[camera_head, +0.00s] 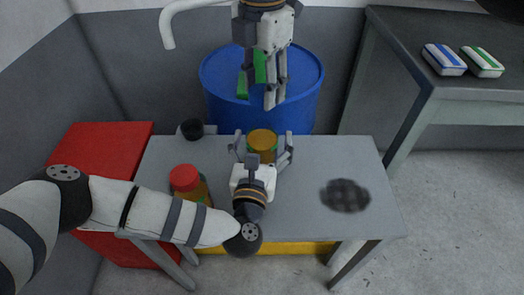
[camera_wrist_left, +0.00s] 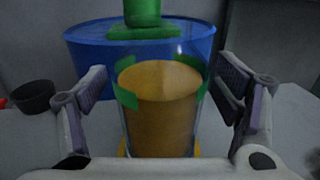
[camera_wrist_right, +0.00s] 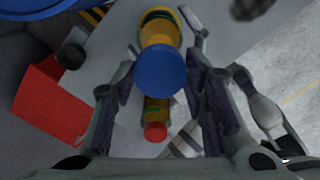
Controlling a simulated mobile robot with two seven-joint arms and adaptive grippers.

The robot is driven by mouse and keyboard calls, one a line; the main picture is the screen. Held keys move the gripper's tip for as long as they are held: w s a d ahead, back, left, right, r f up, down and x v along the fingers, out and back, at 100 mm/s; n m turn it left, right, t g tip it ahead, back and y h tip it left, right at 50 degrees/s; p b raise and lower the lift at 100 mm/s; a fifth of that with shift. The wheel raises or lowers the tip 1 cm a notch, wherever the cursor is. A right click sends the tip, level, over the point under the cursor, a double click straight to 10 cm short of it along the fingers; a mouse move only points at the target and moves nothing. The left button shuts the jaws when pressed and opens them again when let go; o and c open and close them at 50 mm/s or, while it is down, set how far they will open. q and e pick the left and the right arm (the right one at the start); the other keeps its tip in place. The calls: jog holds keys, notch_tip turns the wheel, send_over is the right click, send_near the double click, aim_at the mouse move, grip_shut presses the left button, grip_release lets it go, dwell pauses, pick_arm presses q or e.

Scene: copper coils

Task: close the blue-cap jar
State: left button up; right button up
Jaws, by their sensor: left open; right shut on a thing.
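An uncapped clear jar with brown contents and green marks (camera_head: 262,136) stands upright on the grey table. It shows from the side in the left wrist view (camera_wrist_left: 158,120). My left gripper (camera_head: 262,148) is open, with a finger on each side of the jar and gaps between. My right gripper (camera_head: 275,98) is above and behind the jar, pointing down. In the right wrist view it is shut on a round blue cap (camera_wrist_right: 160,72), seen between its fingertips. The cap is hard to make out against the blue drum in the head view.
A red-capped jar (camera_head: 186,180) stands left of my left gripper, near my left arm. A black cup (camera_head: 192,129) is at the table's back left. A blue drum (camera_head: 222,95) stands behind. A dark mesh disc (camera_head: 345,195) lies right. A red box (camera_head: 90,145) is left.

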aim_at(262, 125)
pick_arm(q)
jog(key=shift+c, duration=0.6)
jog(key=c, duration=1.7)
pick_arm(e)
jog(key=shift+f, duration=2.5)
jog(key=shift+f, duration=0.9)
jog(key=shift+f, duration=0.6)
